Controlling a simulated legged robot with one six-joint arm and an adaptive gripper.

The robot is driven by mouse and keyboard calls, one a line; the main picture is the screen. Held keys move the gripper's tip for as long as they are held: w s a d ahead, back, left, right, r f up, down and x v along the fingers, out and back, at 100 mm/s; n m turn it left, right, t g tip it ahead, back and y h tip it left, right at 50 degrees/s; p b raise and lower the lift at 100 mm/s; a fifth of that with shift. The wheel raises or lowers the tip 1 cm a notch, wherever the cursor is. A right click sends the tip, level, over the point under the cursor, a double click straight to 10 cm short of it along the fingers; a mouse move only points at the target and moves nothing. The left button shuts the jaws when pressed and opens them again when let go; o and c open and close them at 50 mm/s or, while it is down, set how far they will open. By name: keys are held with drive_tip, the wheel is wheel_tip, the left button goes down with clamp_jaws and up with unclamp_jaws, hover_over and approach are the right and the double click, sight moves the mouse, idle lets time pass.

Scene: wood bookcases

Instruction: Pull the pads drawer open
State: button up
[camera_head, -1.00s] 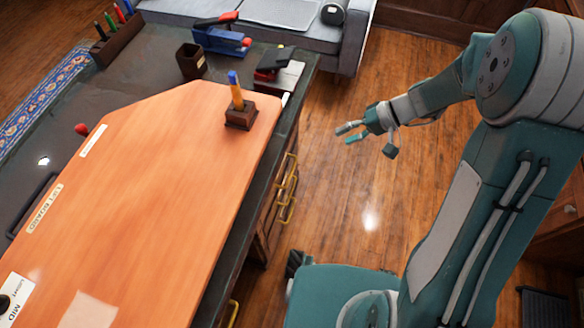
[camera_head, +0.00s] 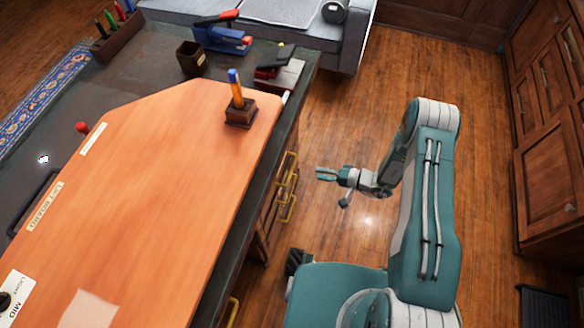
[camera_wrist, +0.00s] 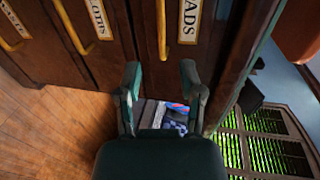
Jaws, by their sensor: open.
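The pads drawer (camera_wrist: 148,62) shows at the top middle of the wrist view, with a label reading "ADS" (camera_wrist: 189,20) cut off by the frame edge. Its brass bar handle (camera_wrist: 162,28) lies left of the label. The drawer front looks closed. My gripper (camera_wrist: 163,95) is open and empty, its fingers apart below the handle in the picture and not around it. In the head view my gripper (camera_head: 320,173) hangs over the floor, right of the desk's brass handles (camera_head: 289,175). Which of these is the pads handle I cannot tell there.
The desk (camera_head: 297,100) carries an orange board (camera_head: 150,190) and a pen holder (camera_head: 240,114). Wooden cabinets (camera_head: 550,170) stand at the right. The floor between is clear.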

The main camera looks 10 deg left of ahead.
sight(292, 168)
drive_tip(key=x, duration=1)
drive_tip(key=shift+s+a, duration=0.1)
drive_tip(key=shift+a, duration=0.15)
drive_tip(key=shift+c, duration=0.3)
clamp_jaws()
